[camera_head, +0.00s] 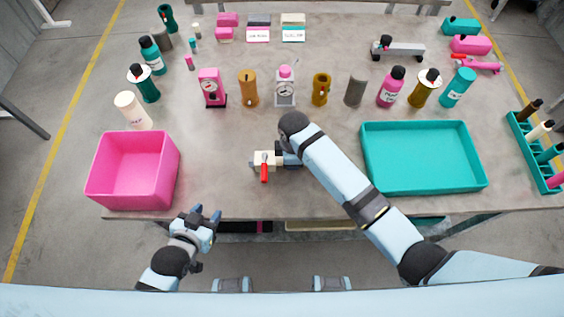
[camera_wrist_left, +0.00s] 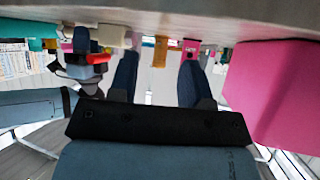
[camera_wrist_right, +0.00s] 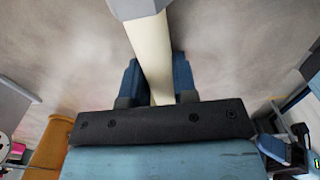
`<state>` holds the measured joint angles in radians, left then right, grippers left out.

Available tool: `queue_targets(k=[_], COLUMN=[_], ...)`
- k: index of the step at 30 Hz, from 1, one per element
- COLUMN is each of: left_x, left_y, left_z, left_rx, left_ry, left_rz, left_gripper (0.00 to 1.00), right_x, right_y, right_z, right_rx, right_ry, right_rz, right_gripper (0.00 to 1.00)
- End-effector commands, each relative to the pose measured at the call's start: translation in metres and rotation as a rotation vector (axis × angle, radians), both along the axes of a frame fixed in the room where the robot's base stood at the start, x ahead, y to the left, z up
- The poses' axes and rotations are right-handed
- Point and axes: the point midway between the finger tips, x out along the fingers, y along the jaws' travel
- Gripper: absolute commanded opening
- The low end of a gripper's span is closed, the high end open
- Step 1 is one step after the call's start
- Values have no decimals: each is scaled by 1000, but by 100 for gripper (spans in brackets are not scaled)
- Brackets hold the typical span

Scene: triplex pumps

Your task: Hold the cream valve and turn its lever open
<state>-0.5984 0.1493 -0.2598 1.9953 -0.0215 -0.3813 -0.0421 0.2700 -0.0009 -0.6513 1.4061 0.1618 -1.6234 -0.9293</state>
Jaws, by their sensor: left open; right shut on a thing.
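The cream valve (camera_head: 262,156) is above or on the table's front middle, and its red lever (camera_head: 264,172) points toward me. My right gripper (camera_head: 284,157) is shut on the valve from its right side. In the right wrist view the cream body (camera_wrist_right: 152,60) runs between the two fingers. My left gripper (camera_head: 207,214) is open and empty at the table's front edge, left of the valve and apart from it. In the left wrist view the red lever (camera_wrist_left: 97,58) shows at the upper left, outside the open fingers (camera_wrist_left: 157,80).
A pink bin (camera_head: 133,172) stands to the left and a teal tray (camera_head: 424,158) to the right. Several pumps and bottles line the back, including a pink pump (camera_head: 211,88). Between bin and valve the grey table (camera_head: 215,150) is clear.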

Motion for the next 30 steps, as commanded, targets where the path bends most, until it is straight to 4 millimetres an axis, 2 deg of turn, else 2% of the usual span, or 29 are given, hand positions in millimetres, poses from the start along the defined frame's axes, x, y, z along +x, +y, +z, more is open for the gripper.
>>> queue_targets(k=[4,7,11,14,17,21,25,30], left_x=[26,39,42,35,24,11,2,-4], left_y=[-42,-80,-121,-139,-143,-131,-117,-107], left_z=[28,55,81,84,72,51,41,36], left_rx=[175,381,695,945,1185,1469,1651,1762], left_ry=[-125,-265,-465,-581,-646,-707,-762,-807], left_rz=[-200,-388,-611,-739,-818,-852,-842,-821], left_gripper=[44,44,44,44,44,44,44,44], right_x=[0,0,0,0,0,0,0,0], right_y=[0,0,0,0,0,0,0,0], right_z=[1,1,1,1,1,1,1,1], right_rx=[1,1,1,1,1,1,1,1], right_ry=[-1,-1,-1,-1,-1,-1,-1,-1], right_rz=[0,0,0,0,0,0,0,0], right_gripper=[0,0,0,0,0,0,0,0])
